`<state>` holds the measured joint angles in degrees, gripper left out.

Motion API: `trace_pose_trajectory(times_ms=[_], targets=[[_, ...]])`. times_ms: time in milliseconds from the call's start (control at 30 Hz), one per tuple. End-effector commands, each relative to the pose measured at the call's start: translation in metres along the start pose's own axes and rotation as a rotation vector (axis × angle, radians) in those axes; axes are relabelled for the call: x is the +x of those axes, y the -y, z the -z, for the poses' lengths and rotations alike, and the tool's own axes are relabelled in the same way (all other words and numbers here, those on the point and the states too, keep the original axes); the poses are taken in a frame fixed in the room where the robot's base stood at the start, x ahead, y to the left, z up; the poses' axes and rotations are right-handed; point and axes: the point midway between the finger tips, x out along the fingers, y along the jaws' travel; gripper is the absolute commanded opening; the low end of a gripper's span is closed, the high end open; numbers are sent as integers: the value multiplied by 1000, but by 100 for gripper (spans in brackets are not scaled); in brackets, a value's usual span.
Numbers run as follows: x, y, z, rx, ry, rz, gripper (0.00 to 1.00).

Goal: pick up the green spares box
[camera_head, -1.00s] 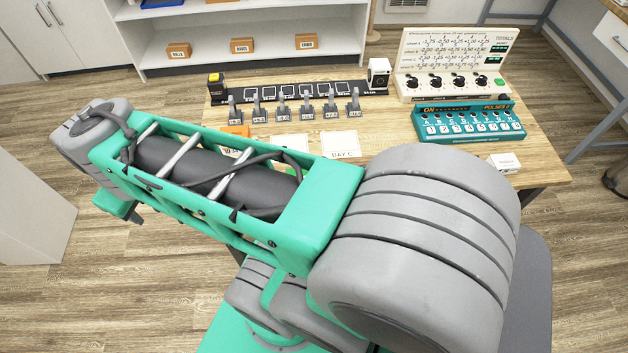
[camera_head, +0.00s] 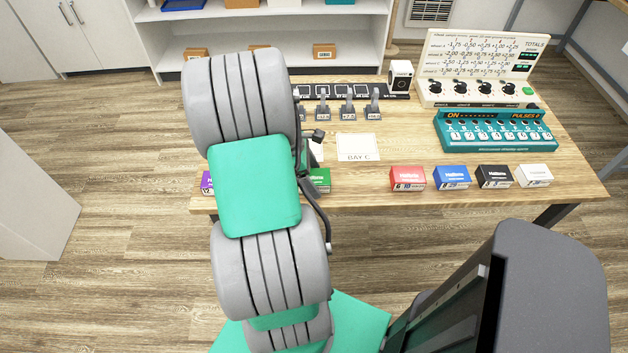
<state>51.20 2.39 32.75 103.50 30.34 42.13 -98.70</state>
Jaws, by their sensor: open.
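The green spares box (camera_head: 319,178) stands on the wooden table near its front edge. Only its right part shows, with a pale label strip on its front; my arm and a black cable cover the rest. My arm rises across the left-middle of the view, in front of the box.
A purple box (camera_head: 207,183) shows left of my arm. Red (camera_head: 407,180), blue (camera_head: 452,178), black (camera_head: 495,177) and white (camera_head: 534,176) boxes line the front edge at right. Behind are a BAY C card (camera_head: 358,147), levers (camera_head: 347,109), a teal panel (camera_head: 496,131) and a TOTALS board (camera_head: 481,68).

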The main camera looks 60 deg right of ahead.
Motion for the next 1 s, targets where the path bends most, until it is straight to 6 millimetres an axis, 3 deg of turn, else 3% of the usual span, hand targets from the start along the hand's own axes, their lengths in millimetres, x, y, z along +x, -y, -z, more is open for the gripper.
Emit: trace_pose_trajectory(times_ms=[267, 1000], targets=[[6, -1, 0, 0, -1, -3, 80], [6, 0, 1, 0, -1, -3, 19]])
